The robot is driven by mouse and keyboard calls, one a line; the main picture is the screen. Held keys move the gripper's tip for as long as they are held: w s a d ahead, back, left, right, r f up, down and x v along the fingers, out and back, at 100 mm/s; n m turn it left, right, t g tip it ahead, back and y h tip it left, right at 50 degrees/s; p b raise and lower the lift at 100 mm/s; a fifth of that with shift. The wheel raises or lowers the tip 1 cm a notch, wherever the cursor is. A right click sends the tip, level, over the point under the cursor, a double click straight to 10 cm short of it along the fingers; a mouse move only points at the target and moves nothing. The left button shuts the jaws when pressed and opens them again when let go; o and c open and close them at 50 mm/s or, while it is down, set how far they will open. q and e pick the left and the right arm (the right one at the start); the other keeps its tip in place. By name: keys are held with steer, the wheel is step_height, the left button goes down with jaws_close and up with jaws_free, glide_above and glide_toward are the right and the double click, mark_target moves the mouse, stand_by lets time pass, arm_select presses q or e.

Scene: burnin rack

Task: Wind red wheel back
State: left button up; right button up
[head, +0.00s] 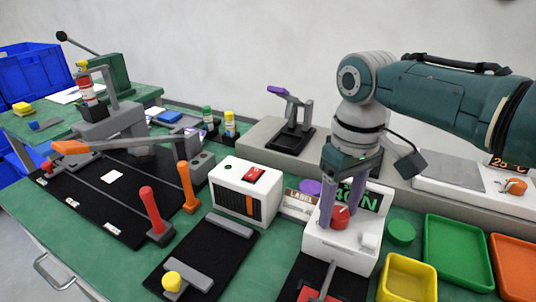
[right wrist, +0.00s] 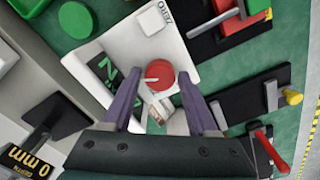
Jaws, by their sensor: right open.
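The red wheel (head: 340,217) is a round knob with a white mark on top, on the white instrument (head: 318,240) with a dark display showing green characters. In the right wrist view the wheel (right wrist: 160,73) shows between and a little beyond the two purple fingertips. My right gripper (head: 341,208) points down over the wheel with its fingers apart. In the right wrist view the gripper (right wrist: 158,86) is open, with a gap between each finger and the wheel. I cannot tell how far the tips reach down beside it. My left gripper is not in view.
A white box with a red switch (head: 255,176) stands left. Red (head: 150,210) and orange (head: 187,186) upright levers stand farther left.

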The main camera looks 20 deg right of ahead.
jaws_close()
